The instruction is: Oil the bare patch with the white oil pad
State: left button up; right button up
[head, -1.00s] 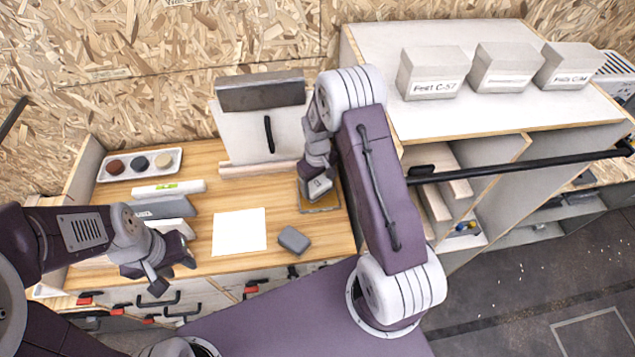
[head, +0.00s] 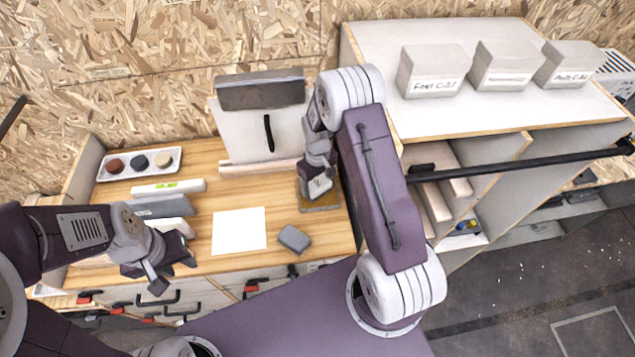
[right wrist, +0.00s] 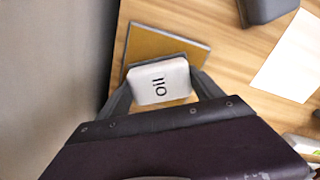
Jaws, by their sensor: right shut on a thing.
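My right gripper (head: 320,188) is shut on the white oil pad (right wrist: 160,82), a small rounded block marked "Oil" in the right wrist view. The pad is over the near part of a flat tan square panel with a grey edge (right wrist: 150,42), which also shows in the head view (head: 322,207). I cannot tell whether pad and panel touch. No bare patch stands out clearly; part of the panel is hidden by the pad and gripper. My left gripper (head: 170,276) is open and empty above the bench's front left edge.
A white sheet (head: 239,231) and a grey block (head: 294,239) lie on the wooden bench. A white tray (head: 104,175) with three round coloured pads is at the back left. An upright white board with a black handle (head: 268,133) stands behind. A shelf unit (head: 480,140) bounds the right.

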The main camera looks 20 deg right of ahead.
aim_at(318, 183)
jog(key=shift+f, duration=0.4)
dwell(1.1)
notch_tip(318, 183, up, 7)
jog(key=p, duration=0.5)
jog(key=shift+r, duration=0.1)
dwell(0.7)
